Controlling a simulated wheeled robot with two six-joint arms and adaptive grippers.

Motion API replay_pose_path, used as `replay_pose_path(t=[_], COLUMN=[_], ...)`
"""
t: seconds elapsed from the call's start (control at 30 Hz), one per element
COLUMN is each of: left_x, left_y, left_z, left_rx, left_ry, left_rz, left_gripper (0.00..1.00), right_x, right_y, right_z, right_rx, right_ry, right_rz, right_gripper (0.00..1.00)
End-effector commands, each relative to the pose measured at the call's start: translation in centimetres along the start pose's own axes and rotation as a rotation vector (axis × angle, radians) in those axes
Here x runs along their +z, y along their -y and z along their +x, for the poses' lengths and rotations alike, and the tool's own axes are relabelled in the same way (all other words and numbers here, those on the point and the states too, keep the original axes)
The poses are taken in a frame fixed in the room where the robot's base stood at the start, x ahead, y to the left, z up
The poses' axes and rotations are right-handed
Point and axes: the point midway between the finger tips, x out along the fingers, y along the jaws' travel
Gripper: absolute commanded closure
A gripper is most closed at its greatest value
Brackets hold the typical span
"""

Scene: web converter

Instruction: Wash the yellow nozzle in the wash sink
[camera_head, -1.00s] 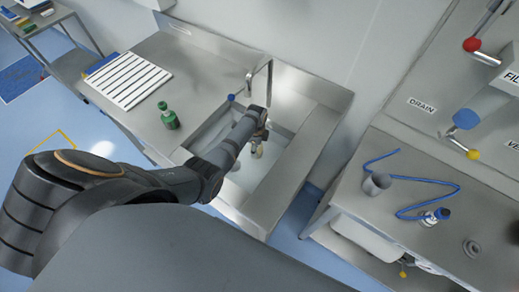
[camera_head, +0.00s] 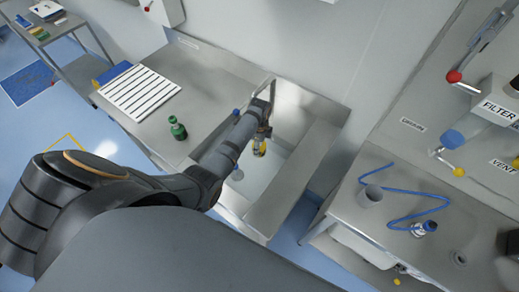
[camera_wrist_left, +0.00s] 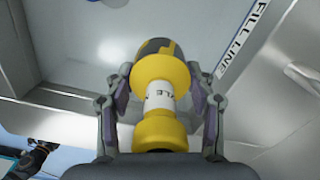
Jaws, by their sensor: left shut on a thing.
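The yellow nozzle (camera_wrist_left: 160,131) has a white lettered band and a dark end. My left gripper (camera_wrist_left: 160,100) is shut on it, with one finger on each side. In the head view my left gripper (camera_head: 262,134) holds the nozzle (camera_head: 259,148) over the wash sink (camera_head: 292,125), below the faucet (camera_head: 268,90). The sink basin (camera_head: 252,182) is pale inside. In the left wrist view its wall carries a "FILL LINE" strip (camera_wrist_left: 243,42). I cannot tell whether the nozzle touches water. My right gripper is not in view.
A green bottle (camera_head: 177,128) and a white ribbed rack (camera_head: 138,92) stand on the counter left of the sink. A side bench at right holds a grey cup (camera_head: 370,195), a blue hose (camera_head: 420,213) and a small fitting (camera_head: 424,229). Blue floor separates bench and sink.

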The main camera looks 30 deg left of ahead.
Motion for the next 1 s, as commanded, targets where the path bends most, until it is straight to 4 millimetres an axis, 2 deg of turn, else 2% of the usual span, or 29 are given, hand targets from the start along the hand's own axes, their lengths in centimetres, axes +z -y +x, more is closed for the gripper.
replay_pose_path(t=[0.2,0.4,1.0], left_x=[0.0,0.0,0.0], left_y=[0.1,0.1,0.1], left_z=[-3.2,-5.2,-5.4], left_rx=[-0.004,-0.001,0.000], left_ry=[-0.001,-0.001,0.000], left_rz=[0.000,0.000,-0.001], left_gripper=[0.79,0.79,0.79], right_x=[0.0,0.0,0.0], right_y=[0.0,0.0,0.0], right_z=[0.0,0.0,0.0], right_rx=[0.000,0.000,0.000], right_ry=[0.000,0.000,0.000], right_rz=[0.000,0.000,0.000], right_gripper=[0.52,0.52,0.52])
